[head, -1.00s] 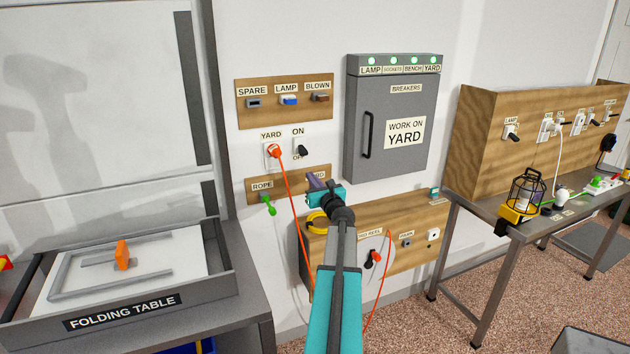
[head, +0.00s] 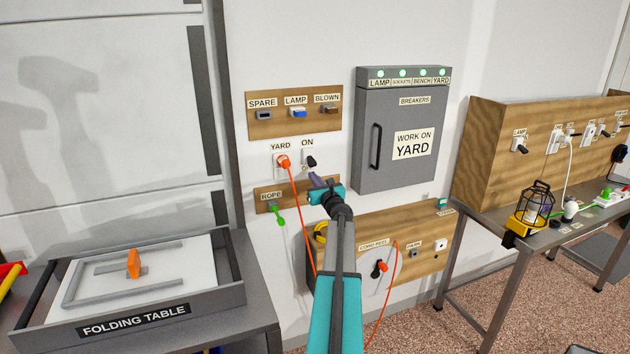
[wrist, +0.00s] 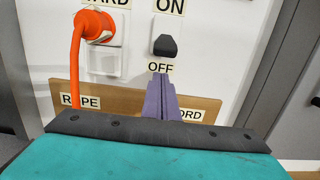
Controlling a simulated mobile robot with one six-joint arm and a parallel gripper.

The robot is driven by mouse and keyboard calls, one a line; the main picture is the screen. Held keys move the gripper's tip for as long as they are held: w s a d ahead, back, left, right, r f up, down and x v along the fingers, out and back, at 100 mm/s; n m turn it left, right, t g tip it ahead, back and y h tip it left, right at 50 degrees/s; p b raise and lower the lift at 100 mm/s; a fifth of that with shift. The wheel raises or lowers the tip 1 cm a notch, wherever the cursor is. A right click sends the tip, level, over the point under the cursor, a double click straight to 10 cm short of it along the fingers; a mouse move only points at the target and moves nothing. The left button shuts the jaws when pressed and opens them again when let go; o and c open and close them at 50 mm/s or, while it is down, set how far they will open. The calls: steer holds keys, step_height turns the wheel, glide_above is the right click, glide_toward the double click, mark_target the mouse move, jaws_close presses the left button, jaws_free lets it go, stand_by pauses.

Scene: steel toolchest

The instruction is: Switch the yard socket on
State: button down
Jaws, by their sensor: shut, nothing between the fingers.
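The yard socket (head: 277,166) is a white plate on the wall with an orange plug and cable in it; it also shows in the wrist view (wrist: 104,62). To its right is a switch with a black lever (wrist: 165,46), between an ON label (wrist: 170,6) above and an OFF label (wrist: 160,67) below. The lever (head: 311,162) sits low on its plate and tilts down towards OFF. My gripper (wrist: 159,80) has its purple fingers shut and empty. Their tips are just below the OFF label, apart from the lever as far as I see.
A grey breaker box (head: 398,140) stands out to the right, its YARD light green. A fuse board (head: 252,126) is above the switch and a hook board (head: 264,204) below. The orange cable (head: 300,225) hangs left of my arm. The folding table (head: 228,262) is at left.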

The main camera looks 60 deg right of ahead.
mark_target(311, 160)
steer(key=shift+s+a+r+p, duration=0.2)
steer(key=shift+s+r+p, duration=0.1)
steer(key=shift+r, duration=0.3)
steer(key=shift+s+a+r+p, duration=0.15)
steer(key=shift+r+p, duration=0.1)
steer(key=shift+r, duration=0.35)
steer(key=shift+s+r, duration=0.1)
steer(key=shift+r, duration=0.05)
steer(key=r, duration=0.3)
steer(key=shift+s+a+r+b, duration=0.1)
steer(key=shift+s+a+b, duration=0.2)
steer(key=shift+s+a, duration=0.1)
